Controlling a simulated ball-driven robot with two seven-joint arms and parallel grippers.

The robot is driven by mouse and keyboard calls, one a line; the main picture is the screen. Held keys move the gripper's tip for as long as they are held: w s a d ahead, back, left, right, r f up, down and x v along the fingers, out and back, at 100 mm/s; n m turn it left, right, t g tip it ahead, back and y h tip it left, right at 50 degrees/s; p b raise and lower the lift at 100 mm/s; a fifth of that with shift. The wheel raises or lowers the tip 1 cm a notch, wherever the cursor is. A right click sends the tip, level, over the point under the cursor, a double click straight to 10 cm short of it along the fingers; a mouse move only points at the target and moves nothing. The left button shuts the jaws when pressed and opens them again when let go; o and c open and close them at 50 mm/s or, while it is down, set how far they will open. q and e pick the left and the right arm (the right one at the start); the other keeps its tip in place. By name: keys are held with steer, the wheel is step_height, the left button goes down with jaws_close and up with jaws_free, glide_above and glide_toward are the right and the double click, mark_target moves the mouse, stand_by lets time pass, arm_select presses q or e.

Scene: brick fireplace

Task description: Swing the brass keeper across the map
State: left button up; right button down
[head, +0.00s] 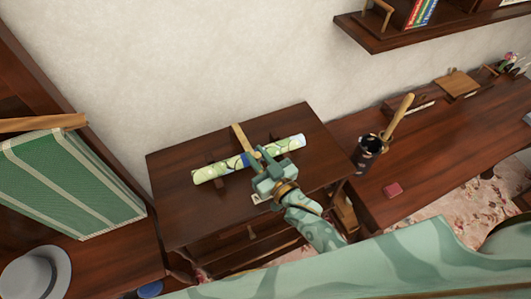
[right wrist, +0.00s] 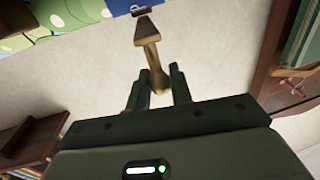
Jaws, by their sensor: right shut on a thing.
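The rolled map (head: 210,173), pale green and cream with a blue band, lies across the top of a dark wooden cabinet (head: 180,225). The brass keeper (head: 238,133) is a flat golden bar that shows behind the map, toward the wall. My right gripper (head: 262,157) is over the near side of the map's middle, its fingers shut on the keeper. In the right wrist view the keeper (right wrist: 148,35) runs up from between the fingers (right wrist: 157,88), with part of the map (right wrist: 60,15) at the top left. The fingers partly hide the keeper and map. My left gripper is out of view.
A green box-like case (head: 65,185) and a grey hat (head: 35,275) are at the left. A shelf (head: 385,38) hangs above.

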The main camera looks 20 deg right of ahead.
steer(key=shift+a, duration=0.45)
steer(key=shift+s, duration=0.1)
steer(key=c, duration=1.3)
jaws_free()
steer(key=shift+a, duration=0.2)
steer(key=b+v, duration=0.1)
steer(key=v, duration=1.5)
steer(key=shift+f, duration=0.1)
